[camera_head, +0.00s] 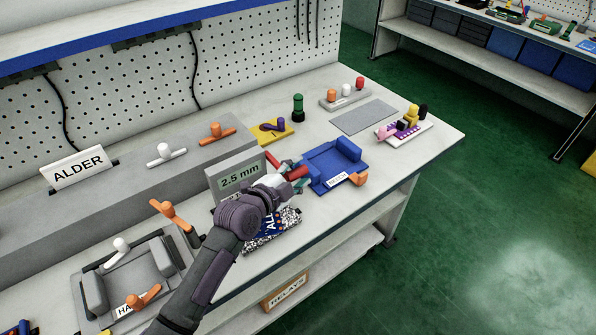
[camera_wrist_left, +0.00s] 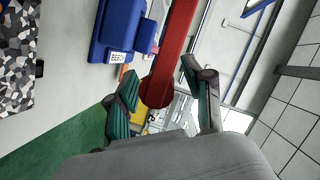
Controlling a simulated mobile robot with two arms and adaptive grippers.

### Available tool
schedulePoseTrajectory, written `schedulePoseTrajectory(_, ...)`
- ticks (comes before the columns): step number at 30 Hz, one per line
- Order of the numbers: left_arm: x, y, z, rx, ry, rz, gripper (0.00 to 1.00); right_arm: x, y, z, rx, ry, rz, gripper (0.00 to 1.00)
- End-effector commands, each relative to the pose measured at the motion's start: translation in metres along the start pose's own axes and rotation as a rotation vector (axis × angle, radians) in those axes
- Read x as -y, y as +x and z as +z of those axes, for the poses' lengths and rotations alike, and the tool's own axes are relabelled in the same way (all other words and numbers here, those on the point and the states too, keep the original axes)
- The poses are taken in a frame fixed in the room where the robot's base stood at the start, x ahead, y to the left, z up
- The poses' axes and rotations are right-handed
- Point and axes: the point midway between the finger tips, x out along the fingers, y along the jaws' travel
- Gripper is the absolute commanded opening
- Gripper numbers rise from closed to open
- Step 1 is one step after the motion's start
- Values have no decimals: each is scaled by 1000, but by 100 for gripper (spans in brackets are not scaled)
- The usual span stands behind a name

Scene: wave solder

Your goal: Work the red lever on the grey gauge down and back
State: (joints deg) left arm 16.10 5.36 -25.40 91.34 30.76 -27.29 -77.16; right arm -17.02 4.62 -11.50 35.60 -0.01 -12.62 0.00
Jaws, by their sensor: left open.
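The grey gauge (camera_head: 236,170) stands on the bench with a display reading "2.5 mm". It is partly hidden by my left arm. The red lever (camera_head: 297,173) shows at the gauge's right side, by my left gripper (camera_head: 291,178). In the left wrist view the red lever (camera_wrist_left: 171,65) runs down from the top edge, its rounded end lying between the spread fingers of my left gripper (camera_wrist_left: 162,85). The fingers are open, with a gap visible on the right side of the lever. My right gripper is not in view.
A blue fixture (camera_head: 325,167) with an orange lever stands just right of the gripper. A patterned "AL" board (camera_head: 285,217) lies below it. The grey mat (camera_head: 364,117) is bare.

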Motion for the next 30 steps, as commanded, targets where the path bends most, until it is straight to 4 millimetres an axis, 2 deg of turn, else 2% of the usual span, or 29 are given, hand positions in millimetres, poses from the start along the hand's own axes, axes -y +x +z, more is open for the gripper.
schedulePoseTrajectory(8,0,2,0,-1,0,-1,52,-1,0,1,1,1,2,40)
schedulePoseTrajectory(15,0,1,0,0,0,-1,13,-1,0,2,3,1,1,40)
schedulePoseTrajectory(18,0,1,0,0,0,0,0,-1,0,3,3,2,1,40)
schedulePoseTrajectory(30,3,1,-2,0,-14,6,0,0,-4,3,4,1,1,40)
